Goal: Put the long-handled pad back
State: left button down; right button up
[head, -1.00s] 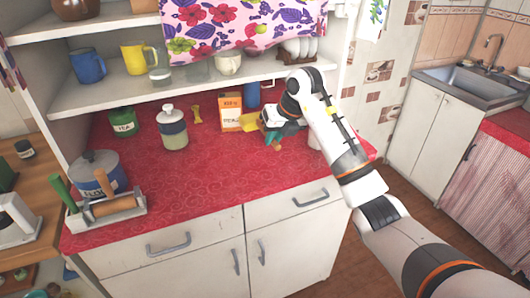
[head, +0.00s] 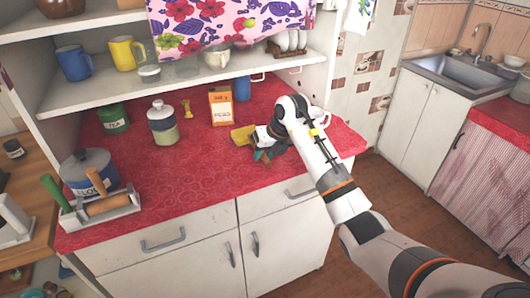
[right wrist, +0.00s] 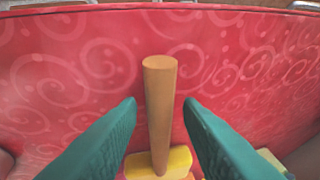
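The long-handled pad has a yellow pad (head: 243,135) and a plain wooden handle (right wrist: 160,100). It is at the red counter, right of the middle in the head view. In the right wrist view the yellow pad (right wrist: 142,166) is at the bottom, and the handle's end points up the picture. My right gripper (right wrist: 160,103) is open, its green fingers on either side of the handle with a gap on each side. In the head view the right gripper (head: 263,156) partly hides the handle. My left gripper is not in view.
A caddy (head: 92,217) with a green handle and a wooden roller stands at the counter's left front, before a lidded pot (head: 88,170). An orange box (head: 221,108), a jar (head: 162,126) and a green tea tin (head: 114,118) stand behind. The counter's middle (head: 190,180) is clear.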

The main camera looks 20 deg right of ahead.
jog(key=shift+r, duration=0.15)
jog(key=b+v, duration=0.2)
jog(key=v, duration=1)
